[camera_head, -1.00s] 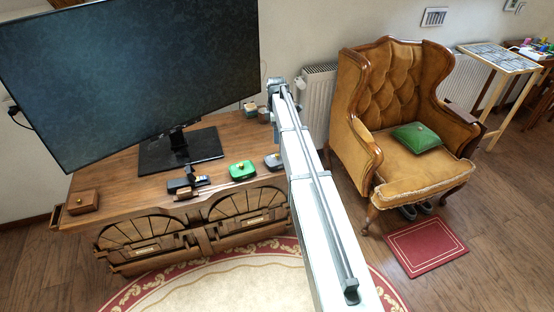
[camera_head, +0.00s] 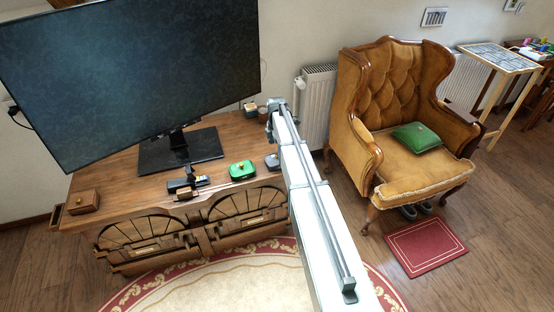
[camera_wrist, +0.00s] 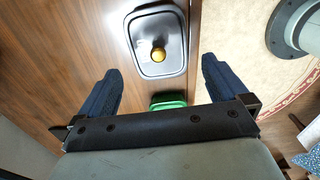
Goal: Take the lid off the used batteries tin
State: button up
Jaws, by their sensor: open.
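A dark grey tin (camera_head: 271,162) stands near the right end of the wooden cabinet top, partly hidden by my arm. In the wrist view its flat lid (camera_wrist: 148,62) has a pale rim and a round gold knob (camera_wrist: 158,54); the lid is on. A green tin (camera_head: 242,171) with a small knob stands to its left; only its edge (camera_wrist: 168,101) shows in the wrist view. No label is readable, so I cannot tell which holds used batteries. My gripper (camera_wrist: 160,65) is open and empty, its fingers pointing toward the grey tin, with the knob between them in the picture.
A large monitor (camera_head: 130,75) stands on the cabinet (camera_head: 130,197) behind the tins. Small dark objects (camera_head: 187,184) lie left of the green tin, and a wooden box (camera_head: 83,202) is at the left end. An armchair (camera_head: 400,120) stands to the right.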

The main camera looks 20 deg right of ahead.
aim_at(276, 155)
jog(key=shift+w+a+f, duration=0.1)
jog(key=shift+a+f, duration=0.05)
jog(key=shift+f, duration=2.65)
jog(key=shift+c, duration=0.5)
jog(key=c, duration=0.6)
